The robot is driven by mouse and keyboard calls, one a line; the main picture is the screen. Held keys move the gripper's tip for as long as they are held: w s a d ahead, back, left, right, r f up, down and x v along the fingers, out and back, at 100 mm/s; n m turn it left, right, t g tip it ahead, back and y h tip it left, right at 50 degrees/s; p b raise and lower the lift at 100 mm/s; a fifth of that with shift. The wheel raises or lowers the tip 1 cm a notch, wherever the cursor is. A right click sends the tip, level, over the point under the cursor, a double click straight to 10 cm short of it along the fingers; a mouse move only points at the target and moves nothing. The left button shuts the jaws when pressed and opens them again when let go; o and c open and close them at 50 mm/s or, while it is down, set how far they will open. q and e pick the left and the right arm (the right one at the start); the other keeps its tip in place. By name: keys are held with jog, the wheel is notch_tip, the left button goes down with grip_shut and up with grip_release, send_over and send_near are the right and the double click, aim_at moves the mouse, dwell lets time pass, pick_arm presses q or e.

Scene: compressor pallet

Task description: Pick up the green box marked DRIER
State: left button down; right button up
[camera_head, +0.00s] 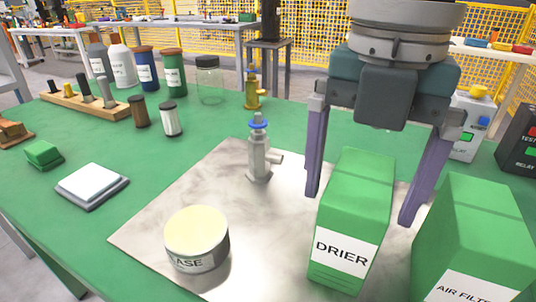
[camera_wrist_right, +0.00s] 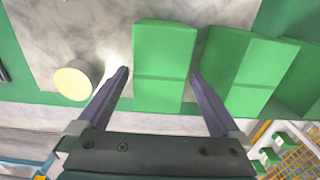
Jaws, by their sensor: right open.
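The green box marked DRIER (camera_head: 352,215) stands upright at the front right of the grey sheet in the head view. It also shows in the right wrist view (camera_wrist_right: 164,66), between the two fingers. My right gripper (camera_head: 362,208) is open above the box. Its purple fingers reach down on either side of the box's upper part, with a visible gap on each side in the head view. In the wrist view the fingertips (camera_wrist_right: 160,72) lie close beside the box's sides. My left gripper is in neither view.
A green AIR FILTER box (camera_head: 476,235) stands close to the right of the DRIER box. A round tin (camera_head: 196,238) sits to the left. A valve with a blue handwheel (camera_head: 259,150) stands behind. Bottles and a relay box (camera_head: 470,125) stand farther back on the green table.

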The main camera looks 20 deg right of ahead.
jog(key=f, duration=0.5)
jog(key=shift+w+d+f+b, duration=0.1)
jog(key=shift+w+d+b, duration=0.25)
jog(key=shift+b, duration=0.05)
jog(key=shift+c, duration=0.4)
grip_shut()
